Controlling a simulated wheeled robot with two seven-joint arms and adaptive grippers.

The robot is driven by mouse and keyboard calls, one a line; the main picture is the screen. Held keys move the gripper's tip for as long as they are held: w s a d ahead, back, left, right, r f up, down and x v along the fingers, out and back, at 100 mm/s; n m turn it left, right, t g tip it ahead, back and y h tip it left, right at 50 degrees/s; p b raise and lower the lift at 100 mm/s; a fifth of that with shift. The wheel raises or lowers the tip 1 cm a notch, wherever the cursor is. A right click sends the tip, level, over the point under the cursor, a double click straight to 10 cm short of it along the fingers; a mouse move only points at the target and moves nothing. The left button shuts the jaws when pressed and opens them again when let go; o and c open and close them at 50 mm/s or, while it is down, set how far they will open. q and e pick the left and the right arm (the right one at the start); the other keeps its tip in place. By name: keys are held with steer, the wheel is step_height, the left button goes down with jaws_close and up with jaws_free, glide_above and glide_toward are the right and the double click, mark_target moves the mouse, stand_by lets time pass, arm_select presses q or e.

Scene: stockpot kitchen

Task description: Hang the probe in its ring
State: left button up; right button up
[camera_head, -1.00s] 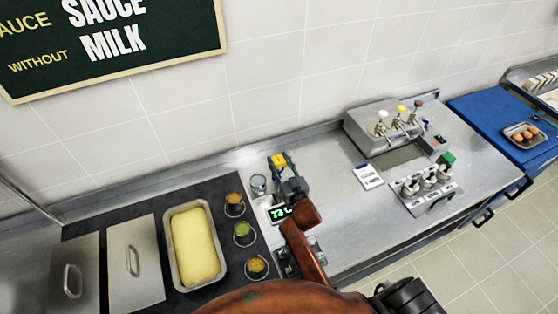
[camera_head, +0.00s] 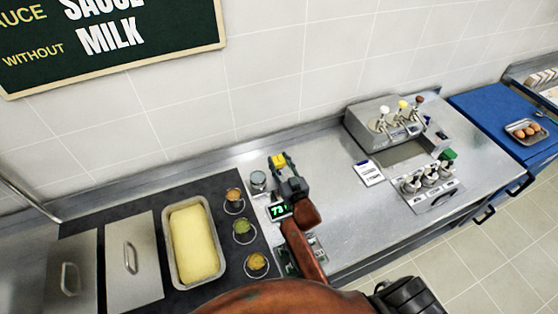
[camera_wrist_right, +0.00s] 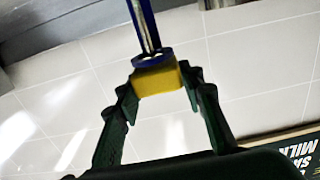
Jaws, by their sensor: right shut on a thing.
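My right gripper (camera_head: 279,168) is shut on the probe, whose yellow handle (camera_head: 278,160) shows at the fingertips in the head view. In the right wrist view, the fingers grip the yellow handle (camera_wrist_right: 157,80). A blue collar and a thin metal rod with blue edges extend from the handle toward the top of the picture. The gripper is over the steel counter, just right of a small metal canister (camera_head: 258,180). I cannot make out the probe's ring for certain. A display with green digits (camera_head: 279,210) sits below the gripper, partly covered by my arm. My left gripper is not in view.
A tray of yellow food (camera_head: 220,263) and small sauce cups (camera_head: 243,228) stand at the left on a dark surface. A steel dispenser (camera_head: 362,125) with several knobs and a white card (camera_head: 369,173) are at the right. The counter between is clear.

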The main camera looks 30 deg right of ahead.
stand_by(0.3)
steer(key=o, duration=1.2)
steer(key=shift+o, duration=0.2)
steer(key=shift+f, duration=0.1)
